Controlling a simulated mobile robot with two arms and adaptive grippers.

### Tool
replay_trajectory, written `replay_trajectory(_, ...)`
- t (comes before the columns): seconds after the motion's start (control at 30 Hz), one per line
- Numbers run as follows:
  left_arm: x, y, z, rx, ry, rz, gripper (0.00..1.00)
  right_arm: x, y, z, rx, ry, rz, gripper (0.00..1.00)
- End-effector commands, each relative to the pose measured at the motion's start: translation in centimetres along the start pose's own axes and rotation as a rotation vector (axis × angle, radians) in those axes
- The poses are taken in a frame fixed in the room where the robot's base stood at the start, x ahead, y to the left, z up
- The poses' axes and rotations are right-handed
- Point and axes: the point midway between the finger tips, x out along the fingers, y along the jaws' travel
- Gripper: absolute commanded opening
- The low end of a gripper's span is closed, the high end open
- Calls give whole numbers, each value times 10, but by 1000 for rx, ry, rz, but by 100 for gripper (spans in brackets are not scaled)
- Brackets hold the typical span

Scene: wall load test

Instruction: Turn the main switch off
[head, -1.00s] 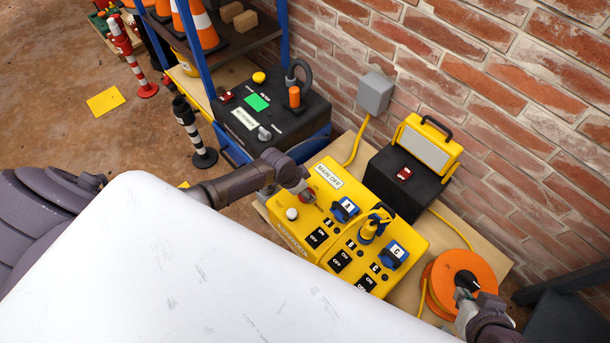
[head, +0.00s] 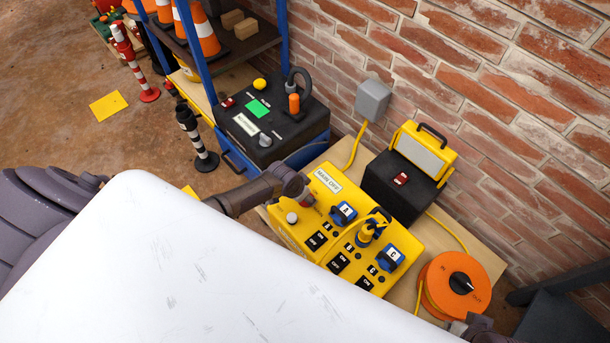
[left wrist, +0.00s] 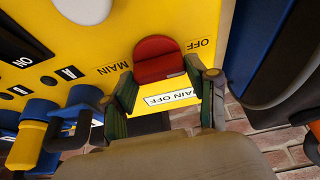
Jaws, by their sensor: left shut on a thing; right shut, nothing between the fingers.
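The yellow panel box (head: 327,212) sits on a wooden table by the brick wall. Its main switch is a red knob, seen best in the left wrist view (left wrist: 158,60) beside the printed words MAIN and OFF. My left gripper (left wrist: 172,85) has its green-padded fingers closed on either side of this knob. In the head view my left gripper (head: 303,192) hides most of the knob. A white MAIN OFF label (head: 328,180) is on the box. My right gripper (head: 472,326) is shut and empty at the bottom edge, mostly cut off.
An orange reel (head: 447,283) with a black dial stands right of the box. A black box (head: 400,187) carries a yellow lamp (head: 424,150). Blue plugs and a yellow cable are on the panel. A black unit (head: 273,130) stands at the back left. White casing covers the lower left.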

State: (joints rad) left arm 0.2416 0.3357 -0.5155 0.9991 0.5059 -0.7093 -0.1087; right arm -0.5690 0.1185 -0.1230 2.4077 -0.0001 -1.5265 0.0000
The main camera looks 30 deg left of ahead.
Motion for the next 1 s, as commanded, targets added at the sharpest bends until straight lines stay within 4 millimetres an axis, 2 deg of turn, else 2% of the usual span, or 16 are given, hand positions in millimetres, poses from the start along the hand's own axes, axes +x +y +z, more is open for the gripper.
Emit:
replay_trajectory(0.2, 0, 0, 0, -5, 0, 2, 23, 0, 0, 0, 0, 0, 0, 0)
replay_trajectory(0.23, 0, 0, 0, -4, 0, 2, 63, 0, 0, 0, 0, 1, 0, 0)
replay_trajectory(0.37, 0, 0, 0, -3, 1, 1, 83, 0, 0, 0, 0, 1, 0, 0)
replay_trajectory(0.77, -3, -1, 0, -1, 0, 1, 83, 0, 0, 0, 0, -2, -1, 0)
replay_trajectory(0.87, -12, -1, 0, -2, 2, 1, 83, 0, 0, 0, 0, -2, -1, 0)
replay_trajectory(1.0, -32, 0, 1, 0, 2, 1, 83, 0, 0, 0, 0, -1, 0, 0)
